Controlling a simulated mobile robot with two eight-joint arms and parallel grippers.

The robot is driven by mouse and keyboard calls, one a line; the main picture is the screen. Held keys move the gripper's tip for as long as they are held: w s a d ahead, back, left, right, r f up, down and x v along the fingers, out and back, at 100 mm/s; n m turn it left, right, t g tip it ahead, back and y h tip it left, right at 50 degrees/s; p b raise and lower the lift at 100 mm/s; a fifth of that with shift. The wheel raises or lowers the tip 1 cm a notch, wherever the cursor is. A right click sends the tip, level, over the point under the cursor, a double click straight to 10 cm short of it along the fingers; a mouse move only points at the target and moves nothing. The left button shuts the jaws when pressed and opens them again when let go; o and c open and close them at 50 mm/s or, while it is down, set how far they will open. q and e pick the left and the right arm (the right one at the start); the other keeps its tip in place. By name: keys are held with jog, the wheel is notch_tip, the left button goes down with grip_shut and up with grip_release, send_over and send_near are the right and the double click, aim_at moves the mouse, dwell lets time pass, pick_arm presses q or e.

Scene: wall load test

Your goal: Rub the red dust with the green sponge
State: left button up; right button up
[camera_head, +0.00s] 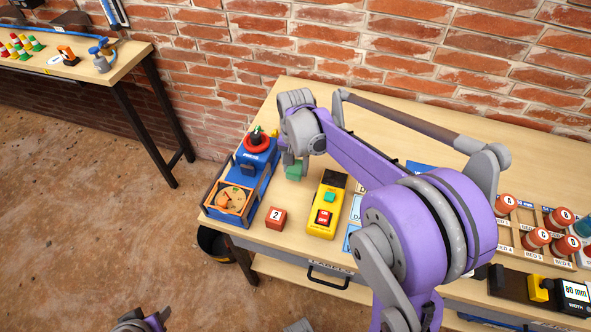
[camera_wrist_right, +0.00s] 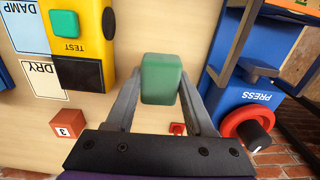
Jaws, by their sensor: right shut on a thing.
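The green sponge (camera_head: 294,171) is a small green block above the wooden workbench, just right of the blue press. My right gripper (camera_wrist_right: 158,92) is shut on it, with one finger on each side; the sponge also shows in the right wrist view (camera_wrist_right: 161,76). I cannot make out red dust for certain. A small red patch (camera_wrist_right: 177,128) shows between the fingers in the right wrist view, too small to identify. My left gripper (camera_head: 140,322) is only partly in view at the bottom edge, and its fingers cannot be judged.
The blue press (camera_head: 257,165) with a red ring stands left, with a wooden tray (camera_head: 226,209) in front. A red cube marked 2 (camera_head: 276,217) and a yellow tester (camera_head: 329,194) sit nearby. Labelled round pieces (camera_head: 537,238) stand right. A brick wall (camera_head: 330,40) backs the workbench.

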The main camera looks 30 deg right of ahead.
jog(key=shift+r+p, duration=0.85)
jog(key=shift+r, duration=0.8)
jog(key=shift+f, duration=0.15)
